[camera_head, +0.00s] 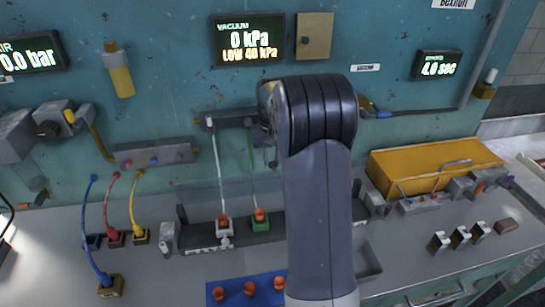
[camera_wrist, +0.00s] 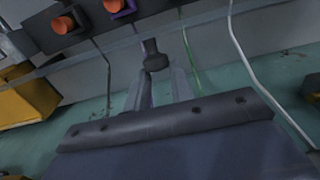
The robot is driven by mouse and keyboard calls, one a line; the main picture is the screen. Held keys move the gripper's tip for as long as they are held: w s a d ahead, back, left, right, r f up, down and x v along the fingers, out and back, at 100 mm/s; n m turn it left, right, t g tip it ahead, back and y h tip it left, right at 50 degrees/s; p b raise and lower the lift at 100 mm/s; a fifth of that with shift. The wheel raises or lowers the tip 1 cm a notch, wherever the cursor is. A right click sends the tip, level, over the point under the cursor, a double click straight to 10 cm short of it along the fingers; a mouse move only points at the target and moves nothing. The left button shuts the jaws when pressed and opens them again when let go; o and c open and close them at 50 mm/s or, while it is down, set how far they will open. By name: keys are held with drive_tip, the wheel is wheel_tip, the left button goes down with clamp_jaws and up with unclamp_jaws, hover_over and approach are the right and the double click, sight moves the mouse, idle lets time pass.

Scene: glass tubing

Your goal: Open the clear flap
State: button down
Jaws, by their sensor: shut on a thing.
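The clear flap is a see-through pane (camera_head: 236,172) over the dark rack at the bench's back; its outline is faint. In the wrist view what looks like its pale edge (camera_wrist: 100,52) runs slantwise across the picture. My gripper (camera_wrist: 156,78) shows there as two grey fingers, closed around the stem of a dark knob (camera_wrist: 152,56), which seems to be the flap's handle. How far the flap is tilted I cannot tell. In the head view my arm hides the gripper and the knob.
White (camera_head: 217,160) and green (camera_head: 251,165) tubes run down to orange-topped fittings on the rack. Blue, red and yellow hoses (camera_head: 110,205) stand left. A yellow box (camera_head: 420,165) and small fittings stand right. A blue block (camera_head: 235,291) with orange knobs is in front.

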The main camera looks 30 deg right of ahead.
drive_tip(key=shift+f, duration=0.1)
drive_tip(key=c, duration=1.2)
unclamp_jaws()
drive_tip(key=shift+w, duration=0.1)
wheel_tip(320, 180, up, 11)
drive_tip(key=shift+f+b, duration=0.1)
drive_tip(key=shift+b, duration=0.5)
drive_tip(key=shift+c, duration=0.4)
